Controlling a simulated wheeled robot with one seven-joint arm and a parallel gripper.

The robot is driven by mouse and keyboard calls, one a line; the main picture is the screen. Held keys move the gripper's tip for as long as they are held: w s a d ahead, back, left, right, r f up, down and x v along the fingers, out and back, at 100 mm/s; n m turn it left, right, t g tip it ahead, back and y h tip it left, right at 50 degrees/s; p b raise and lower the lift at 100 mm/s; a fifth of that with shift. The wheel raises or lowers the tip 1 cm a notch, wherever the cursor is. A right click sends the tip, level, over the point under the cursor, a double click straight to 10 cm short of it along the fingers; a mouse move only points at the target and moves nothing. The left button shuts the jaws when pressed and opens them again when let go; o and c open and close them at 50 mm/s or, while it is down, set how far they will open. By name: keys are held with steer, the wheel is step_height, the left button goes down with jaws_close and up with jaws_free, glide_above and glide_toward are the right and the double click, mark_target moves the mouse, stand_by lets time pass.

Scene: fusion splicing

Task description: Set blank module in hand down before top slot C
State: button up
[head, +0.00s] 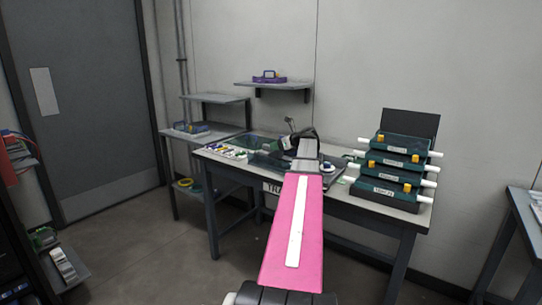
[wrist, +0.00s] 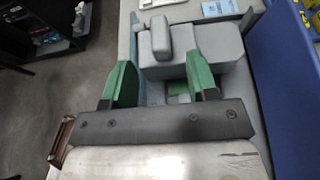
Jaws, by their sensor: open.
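In the wrist view my gripper (wrist: 160,62) has two green fingers standing wide apart. A light grey blocky piece (wrist: 215,45) with a raised upright part (wrist: 160,38) lies just beyond and between the fingertips. I cannot tell for sure that it is the blank module. No clear grip on it shows, and contact with the fingers cannot be told. A small green patch shows between the fingers, below the grey piece. In the head view my pink arm reaches over the workbench (head: 385,208) and hides most of the gripper. I cannot make out top slot C.
Stacked dark teal units (head: 392,165) with white rods and yellow knobs stand at the bench's right. Small coloured parts (head: 228,151) lie at its left. A wall shelf (head: 274,85) holds a purple item. In the wrist view a blue surface (wrist: 285,100) borders the right.

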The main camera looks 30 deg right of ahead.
mark_target(268, 145)
steer(key=shift+r+x, duration=0.2)
steer(key=shift+x, duration=1.2)
steer(key=shift+r+x, duration=0.2)
steer(key=shift+x, duration=1.15)
steer(key=shift+w, duration=0.2)
jaws_close()
